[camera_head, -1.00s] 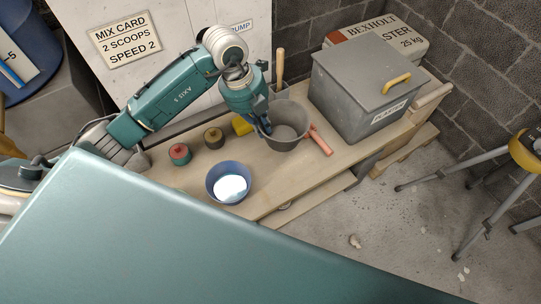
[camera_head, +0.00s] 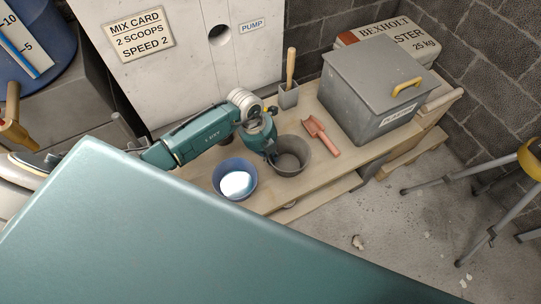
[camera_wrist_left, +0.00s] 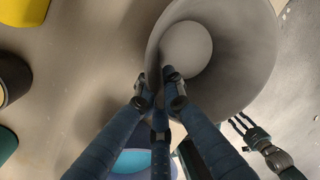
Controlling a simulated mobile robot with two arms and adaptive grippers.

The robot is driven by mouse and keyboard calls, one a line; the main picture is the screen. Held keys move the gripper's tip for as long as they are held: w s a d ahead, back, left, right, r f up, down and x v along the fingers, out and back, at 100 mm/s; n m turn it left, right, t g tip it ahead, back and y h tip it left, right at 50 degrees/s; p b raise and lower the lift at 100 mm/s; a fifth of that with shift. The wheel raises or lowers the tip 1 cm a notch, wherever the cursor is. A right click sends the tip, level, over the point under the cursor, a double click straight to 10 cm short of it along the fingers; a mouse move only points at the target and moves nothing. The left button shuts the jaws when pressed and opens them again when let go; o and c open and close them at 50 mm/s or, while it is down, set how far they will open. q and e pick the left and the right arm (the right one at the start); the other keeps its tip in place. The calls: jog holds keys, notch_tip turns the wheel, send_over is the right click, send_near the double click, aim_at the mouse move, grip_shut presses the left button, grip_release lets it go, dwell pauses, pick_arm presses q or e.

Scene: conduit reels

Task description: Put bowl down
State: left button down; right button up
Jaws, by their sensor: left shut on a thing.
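A grey bowl (camera_head: 291,161) is above or on the front part of the wooden bench, upright or nearly so; I cannot tell if it touches the wood. My left gripper (camera_head: 271,151) is shut on its left rim. In the left wrist view, the fingers (camera_wrist_left: 160,88) pinch the wall of the grey bowl (camera_wrist_left: 235,60), and its inside looks empty. A blue bowl (camera_head: 222,186) with bright white contents stands just left of it. A dark jointed hand, probably my right gripper (camera_wrist_left: 240,121), shows small beyond the bowl; its opening is unclear.
A red scoop (camera_head: 316,131) lies right of the grey bowl. A grey lidded box (camera_head: 362,100) fills the bench's right part. A wooden-handled tool (camera_head: 291,68) stands in a small holder (camera_head: 288,98) behind. A yellow item (camera_wrist_left: 12,78) shows in the wrist view.

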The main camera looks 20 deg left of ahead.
pick_arm(q)
jog(key=c, duration=2.3)
grip_release()
jog(key=shift+f, duration=0.15)
jog(key=o, duration=0.4)
jog(key=shift+r, duration=0.25)
jog(key=v, duration=1.2)
jog(key=shift+f, duration=0.1)
